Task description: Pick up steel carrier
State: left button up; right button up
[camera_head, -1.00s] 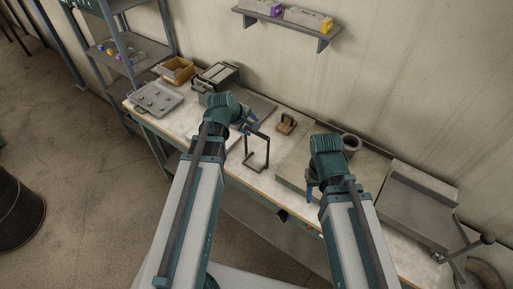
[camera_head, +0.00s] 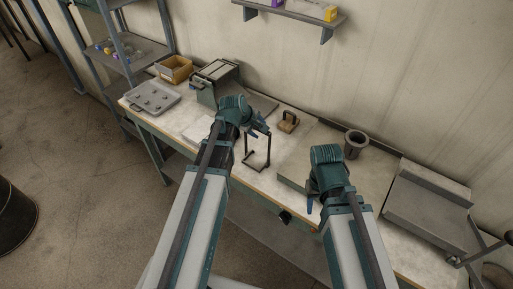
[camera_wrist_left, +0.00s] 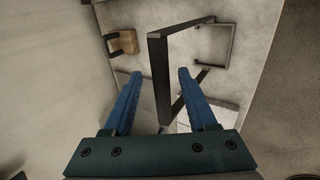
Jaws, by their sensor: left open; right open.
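The steel carrier, a dark thin-barred frame (camera_head: 246,150), stands upright on the workbench in the head view. In the left wrist view its dark upper bar (camera_wrist_left: 160,80) runs between my two blue fingers, with its lower frame (camera_wrist_left: 229,45) beyond. My left gripper (camera_head: 264,128) is at the top of the carrier; its fingers (camera_wrist_left: 163,88) are open, one on each side of the bar, and I see no clear contact. My right gripper (camera_head: 312,204) is open and empty over the bench's front edge, right of the carrier.
A small brown block with a handle (camera_head: 289,122) sits behind the carrier. A dark cup (camera_head: 356,144) stands to the right. A grey tray (camera_head: 152,98), an orange bin (camera_head: 175,69) and a green-grey box (camera_head: 217,75) are at the left. A grey machine (camera_head: 425,203) is at the right.

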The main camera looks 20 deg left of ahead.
pick_arm(q)
jog(key=b+x, duration=0.1)
jog(key=x, duration=0.2)
pick_arm(e)
notch_tip(320, 180, down, 2)
jog(key=shift+f, duration=0.25)
pick_arm(q)
grip_shut()
dwell(1.0)
